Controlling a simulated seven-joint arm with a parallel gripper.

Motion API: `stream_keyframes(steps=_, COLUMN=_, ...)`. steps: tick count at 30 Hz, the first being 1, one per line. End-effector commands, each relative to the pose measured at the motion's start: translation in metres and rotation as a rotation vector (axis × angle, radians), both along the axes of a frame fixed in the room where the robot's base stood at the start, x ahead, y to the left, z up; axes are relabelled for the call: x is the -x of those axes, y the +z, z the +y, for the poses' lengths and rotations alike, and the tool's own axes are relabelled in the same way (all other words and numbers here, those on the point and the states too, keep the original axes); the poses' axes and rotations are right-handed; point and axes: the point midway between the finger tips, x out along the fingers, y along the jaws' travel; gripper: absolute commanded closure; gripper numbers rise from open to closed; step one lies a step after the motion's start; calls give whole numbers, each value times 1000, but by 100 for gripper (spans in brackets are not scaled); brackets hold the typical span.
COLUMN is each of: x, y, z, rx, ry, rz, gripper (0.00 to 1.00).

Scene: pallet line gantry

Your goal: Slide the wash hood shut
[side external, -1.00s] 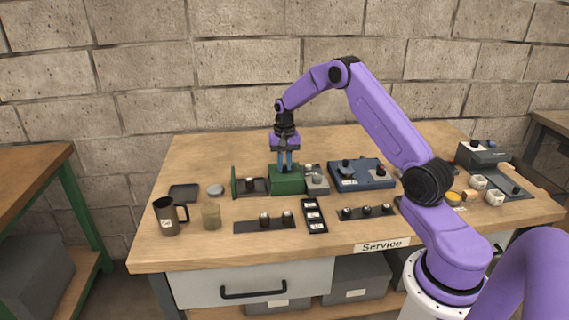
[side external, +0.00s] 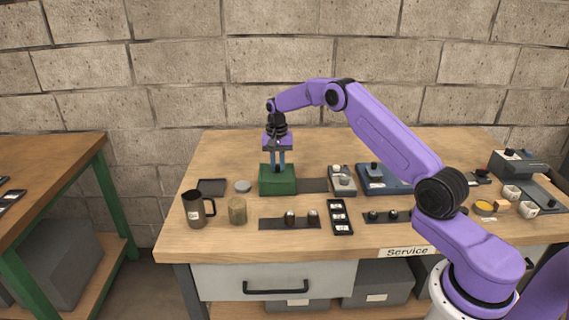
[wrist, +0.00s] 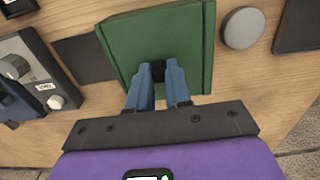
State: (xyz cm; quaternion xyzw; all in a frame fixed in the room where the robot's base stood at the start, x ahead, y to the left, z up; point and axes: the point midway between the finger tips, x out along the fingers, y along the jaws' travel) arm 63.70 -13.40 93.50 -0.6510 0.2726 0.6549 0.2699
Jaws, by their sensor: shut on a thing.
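The wash hood is a green box (side external: 277,181) at the left end of a dark flat base (side external: 313,185) on the bench. In the wrist view the hood (wrist: 125,40) fills the top middle, with a bare part of the base (wrist: 85,57) to its left. My gripper (side external: 277,165) is above the hood, pointing down, with its blue fingers at the hood's top. In the wrist view my gripper (wrist: 158,72) is shut on a small black knob (wrist: 158,70) on the hood. The green end plate seen earlier is hidden now.
A grey unit (side external: 341,181) stands at the base's right end. A grey disc (side external: 243,186) and dark tray (side external: 211,187) lie left of the hood. A mug (side external: 196,211) and jar (side external: 237,211) stand in front-left. Black strips lie in front. The bench behind is clear.

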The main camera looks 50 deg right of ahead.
Motion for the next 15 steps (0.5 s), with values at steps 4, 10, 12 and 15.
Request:
stream_keyframes(steps=4, x=-4, y=1, z=4, rx=-1, ry=2, rz=-14, gripper=100)
stream_keyframes(steps=10, x=-5, y=1, z=5, rx=-2, ry=4, rz=-16, gripper=55)
stream_keyframes(steps=12, x=-4, y=1, z=5, rx=-2, ry=4, rz=-15, gripper=55)
stream_keyframes(steps=15, x=-3, y=1, z=4, rx=-1, ry=3, rz=-13, gripper=55)
